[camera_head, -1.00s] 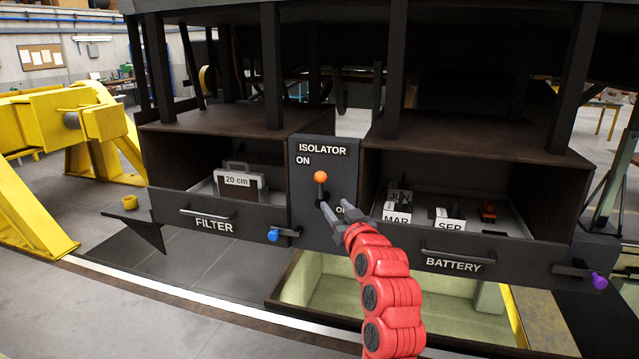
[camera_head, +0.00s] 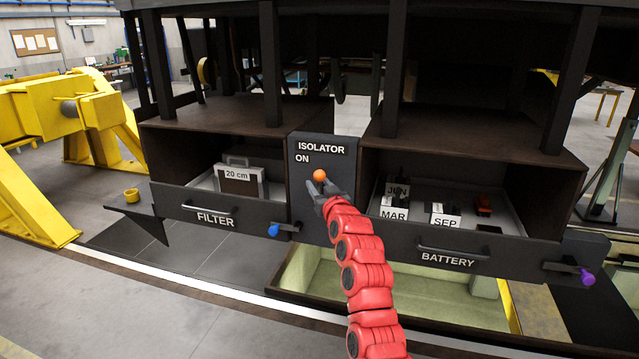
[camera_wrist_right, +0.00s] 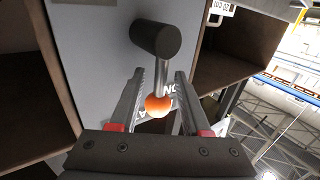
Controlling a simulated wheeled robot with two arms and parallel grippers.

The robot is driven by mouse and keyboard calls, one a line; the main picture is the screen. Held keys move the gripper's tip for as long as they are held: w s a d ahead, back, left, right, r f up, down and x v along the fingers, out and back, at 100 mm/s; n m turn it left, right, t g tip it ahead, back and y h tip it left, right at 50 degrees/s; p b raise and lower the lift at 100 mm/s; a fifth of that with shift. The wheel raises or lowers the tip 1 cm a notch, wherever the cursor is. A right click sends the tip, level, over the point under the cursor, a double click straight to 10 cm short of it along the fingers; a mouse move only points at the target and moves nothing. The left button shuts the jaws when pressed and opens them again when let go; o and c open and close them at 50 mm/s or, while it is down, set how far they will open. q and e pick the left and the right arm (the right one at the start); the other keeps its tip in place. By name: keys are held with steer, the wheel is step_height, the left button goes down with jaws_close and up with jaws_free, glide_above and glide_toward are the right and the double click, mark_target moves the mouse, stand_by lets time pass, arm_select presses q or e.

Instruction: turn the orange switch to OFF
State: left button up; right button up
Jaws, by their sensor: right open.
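The orange switch (camera_head: 319,175) is a lever with an orange ball tip on the dark isolator panel (camera_head: 321,153), its ball below the word ON. My right gripper (camera_head: 319,190) is at the lever, its fingers open. In the right wrist view the orange ball (camera_wrist_right: 158,106) and its metal stem lie between the two open fingers (camera_wrist_right: 160,100), with a gap seen on both sides. The stem comes from a dark round pivot (camera_wrist_right: 156,38). The word OFF is hidden behind my gripper and arm in the head view. My left gripper is not in view.
The FILTER drawer (camera_head: 175,200) with a 20 cm case (camera_head: 238,179) is left of the panel. The BATTERY drawer (camera_head: 515,247) with labelled blocks is right. A blue-knobbed latch (camera_head: 274,230) and a purple-knobbed latch (camera_head: 586,278) stick out. A pit (camera_head: 400,285) lies below.

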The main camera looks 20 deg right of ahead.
steer(key=shift+w, duration=0.1)
jaws_close()
stand_by(1.5)
